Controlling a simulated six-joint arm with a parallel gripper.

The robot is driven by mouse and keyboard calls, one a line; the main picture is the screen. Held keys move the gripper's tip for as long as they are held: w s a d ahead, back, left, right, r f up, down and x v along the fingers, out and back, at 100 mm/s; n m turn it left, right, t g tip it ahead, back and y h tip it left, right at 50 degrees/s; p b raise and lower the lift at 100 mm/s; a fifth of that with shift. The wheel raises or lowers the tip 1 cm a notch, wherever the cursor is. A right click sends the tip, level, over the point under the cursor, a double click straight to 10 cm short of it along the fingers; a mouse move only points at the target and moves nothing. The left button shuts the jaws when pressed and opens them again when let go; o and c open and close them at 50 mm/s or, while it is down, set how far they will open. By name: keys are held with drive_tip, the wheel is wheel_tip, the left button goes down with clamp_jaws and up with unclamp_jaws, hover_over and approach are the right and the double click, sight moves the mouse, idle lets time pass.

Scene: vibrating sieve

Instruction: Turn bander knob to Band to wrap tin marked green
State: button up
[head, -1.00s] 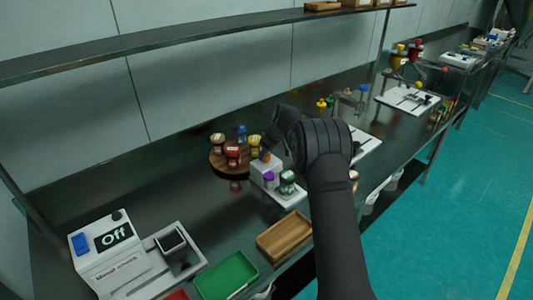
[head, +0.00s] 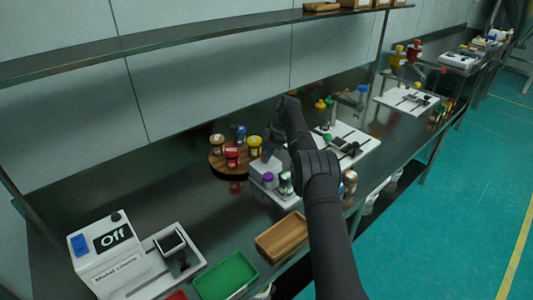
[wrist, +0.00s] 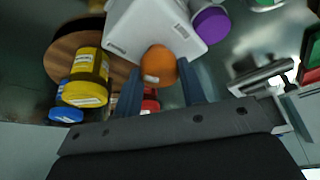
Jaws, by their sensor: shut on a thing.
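The white bander (head: 263,170) stands on the counter in the middle of the head view. Its round orange knob (wrist: 158,63) sits on the edge of the white housing (wrist: 150,22) in the wrist view, with a small label beside it that I cannot read. My gripper (wrist: 160,78) is shut on the knob, one blue-grey finger on each side; in the head view my gripper (head: 268,152) reaches down to the bander's top. A tin with green on it (head: 286,184) stands on the bander's base, beside a purple-capped piece (head: 267,180), which also shows in the wrist view (wrist: 210,25).
A round wooden stand (head: 217,163) with several colored jars is close on the left. A wooden tray (head: 282,236), a green tray (head: 226,276) and a white machine reading Off (head: 105,262) are nearer. Another white station (head: 355,150) lies to the right. A shelf (head: 200,38) runs above.

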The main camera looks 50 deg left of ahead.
drive_tip(key=shift+n, duration=0.6)
drive_tip(key=shift+f+h, duration=0.1)
drive_tip(key=shift+h, duration=0.2)
drive_tip(key=o, duration=1)
drive_tip(key=shift+d, duration=0.1)
